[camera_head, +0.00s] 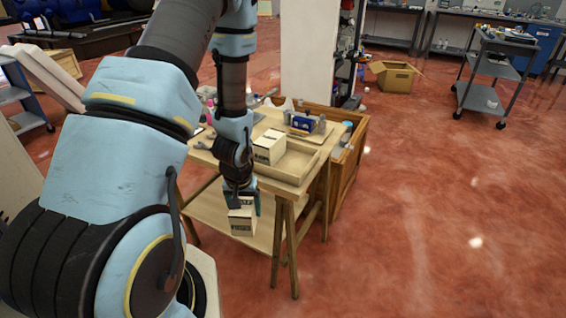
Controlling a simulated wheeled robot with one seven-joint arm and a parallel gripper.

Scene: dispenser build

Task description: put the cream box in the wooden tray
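A cream box (242,222) with dark print is at my gripper (243,203), just off the front edge of the wooden table. The dark fingers close around its upper part and hide some of it. The box appears held in the air, with the lower shelf behind it. The wooden tray (285,177) is on the tabletop, up and to the right of my gripper. A second cream box (268,151) stands in or at the left end of the tray; its base is partly hidden.
A blue item (303,123) and small tools lie behind the tray on the table (316,184). A wooden crate (348,172) stands right of the table. A cardboard box (394,77) and grey cart (491,77) are farther back. The floor at right is clear.

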